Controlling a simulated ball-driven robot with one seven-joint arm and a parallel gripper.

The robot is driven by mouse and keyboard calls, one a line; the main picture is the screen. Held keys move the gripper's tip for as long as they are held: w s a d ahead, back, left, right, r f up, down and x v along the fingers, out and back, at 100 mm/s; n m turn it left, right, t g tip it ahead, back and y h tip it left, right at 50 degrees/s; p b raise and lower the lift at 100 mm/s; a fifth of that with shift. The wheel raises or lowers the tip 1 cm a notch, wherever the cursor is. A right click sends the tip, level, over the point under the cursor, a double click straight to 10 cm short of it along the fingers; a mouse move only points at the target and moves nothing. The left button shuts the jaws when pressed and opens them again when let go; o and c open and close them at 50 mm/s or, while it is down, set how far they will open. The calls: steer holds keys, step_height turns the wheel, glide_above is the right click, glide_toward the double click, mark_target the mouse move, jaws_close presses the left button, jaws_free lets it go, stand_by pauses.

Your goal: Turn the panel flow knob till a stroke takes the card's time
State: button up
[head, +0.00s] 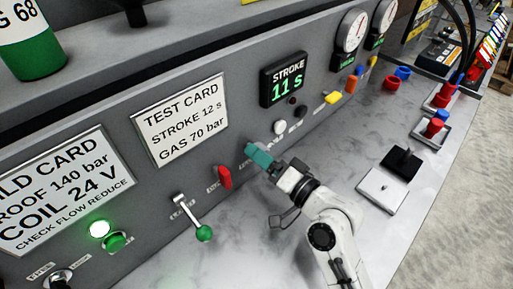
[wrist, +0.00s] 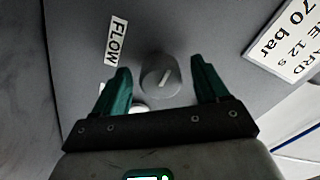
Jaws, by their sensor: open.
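The grey flow knob (wrist: 161,76) shows in the wrist view with a light pointer line, beside a white FLOW label (wrist: 116,41). My gripper (wrist: 161,72) is open, with one green finger on each side of the knob and a visible gap to each. In the head view my gripper (head: 257,156) is at the panel face and hides the knob. The stroke display (head: 285,80) reads 11 s in green. The test card (head: 181,118) reads stroke 12 s, gas 70 bar.
A red handle (head: 224,177) and a green-knobbed lever (head: 203,232) sit left of my gripper. A yellow handle (head: 333,97) and gauges (head: 353,30) are to the right. A lit green lamp (head: 100,229) is at left.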

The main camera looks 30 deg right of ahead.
steer(key=shift+x, duration=1.05)
steer(key=shift+c, duration=0.5)
